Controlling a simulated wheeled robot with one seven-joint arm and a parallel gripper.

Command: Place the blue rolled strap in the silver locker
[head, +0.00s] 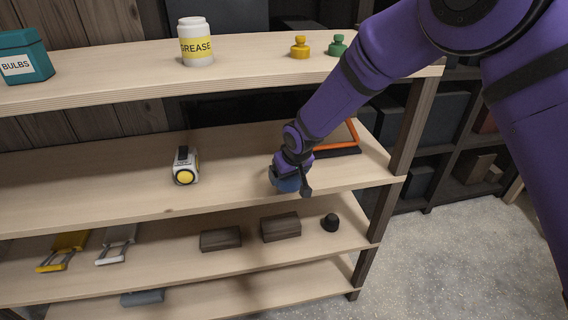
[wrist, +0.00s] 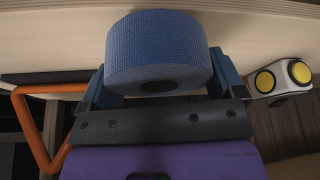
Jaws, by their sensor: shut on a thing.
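The blue rolled strap (wrist: 158,50) fills the upper middle of the wrist view, between the two fingers of my gripper (wrist: 158,85). My gripper is shut on it. In the head view my gripper (head: 287,182) is at the second shelf board from the top, near its front edge. The blue strap (head: 284,184) shows there as a small blue patch, partly hidden by the gripper. I cannot tell whether the strap touches the board. No silver locker is clearly in view.
The shelf board (head: 100,190) also holds a white and yellow tape measure (head: 185,166) to the left and an orange-framed tool (head: 351,137) behind right. The top board with a grease jar (head: 196,45) is above. Dark blocks (head: 281,227) lie below. Floor (head: 460,250) is clear at right.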

